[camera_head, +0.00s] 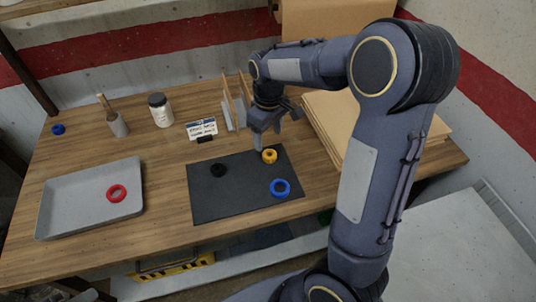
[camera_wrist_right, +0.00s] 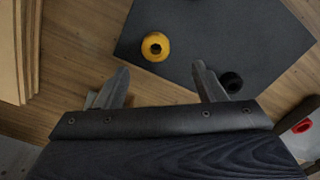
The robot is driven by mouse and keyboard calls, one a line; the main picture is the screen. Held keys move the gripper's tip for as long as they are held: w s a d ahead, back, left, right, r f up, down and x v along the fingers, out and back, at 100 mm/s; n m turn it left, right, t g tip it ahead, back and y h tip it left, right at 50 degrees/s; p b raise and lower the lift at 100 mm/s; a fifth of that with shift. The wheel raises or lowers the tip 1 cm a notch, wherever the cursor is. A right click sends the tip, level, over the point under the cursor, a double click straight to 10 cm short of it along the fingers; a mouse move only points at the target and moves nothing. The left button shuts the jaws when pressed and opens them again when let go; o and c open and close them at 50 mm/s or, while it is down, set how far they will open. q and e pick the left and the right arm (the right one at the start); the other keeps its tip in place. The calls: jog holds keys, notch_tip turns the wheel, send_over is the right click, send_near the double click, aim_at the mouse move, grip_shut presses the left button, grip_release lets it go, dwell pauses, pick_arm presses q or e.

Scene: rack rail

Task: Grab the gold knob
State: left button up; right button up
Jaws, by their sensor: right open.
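The gold knob (camera_head: 269,156) stands on a dark mat (camera_head: 210,200) near its upper right edge. It also shows in the right wrist view (camera_wrist_right: 155,46), with a dark hole in its middle. My right gripper (camera_head: 267,142) is just above and behind the knob in the head view. In the right wrist view its two fingers (camera_wrist_right: 160,78) are spread apart with nothing between them, and the knob lies beyond the fingertips, apart from them. My left gripper is in neither view.
A black knob (camera_head: 219,170) and a blue ring (camera_head: 280,188) share the mat. A red ring (camera_head: 117,193) lies in a grey tray (camera_head: 75,200) at left. Behind stand a label stand (camera_head: 202,129), a jar (camera_head: 160,110) and upright dividers (camera_head: 232,105). Flat boards (camera_head: 325,115) lie at right.

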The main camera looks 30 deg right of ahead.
aim_at(269, 153)
jog(key=f, duration=0.8)
jog(key=shift+w+d+p, duration=0.2)
jog(key=shift+p, duration=0.2)
jog(key=shift+r, duration=0.1)
jog(key=shift+c, duration=0.4)
jog(key=c, duration=1)
